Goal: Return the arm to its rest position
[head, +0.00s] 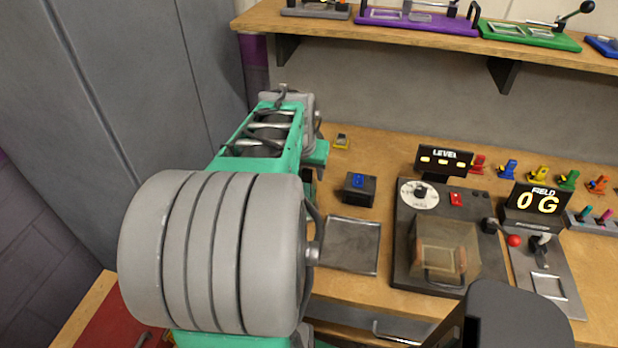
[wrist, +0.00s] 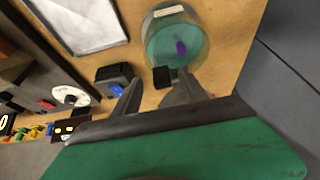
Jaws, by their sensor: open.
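My arm, green and grey, fills the left and middle of the head view and reaches out over the workbench (head: 385,160). My gripper (wrist: 150,84) shows in the wrist view with its two fingers apart and nothing seen between them. Its fingers sit near a round teal dish (wrist: 160,52) with a purple piece (wrist: 181,47) inside. A small dark box with a blue top (wrist: 118,82) is close to the left finger. In the head view my gripper's fingers are hidden behind the arm.
The dark box (head: 358,193) and an empty metal tray (head: 347,245) lie right of my arm. A control panel with a clear cover (head: 444,250) and a FIELD display (head: 535,203) stand further right. A wooden shelf (head: 400,40) is above; a grey cabinet (head: 120,90) is left.

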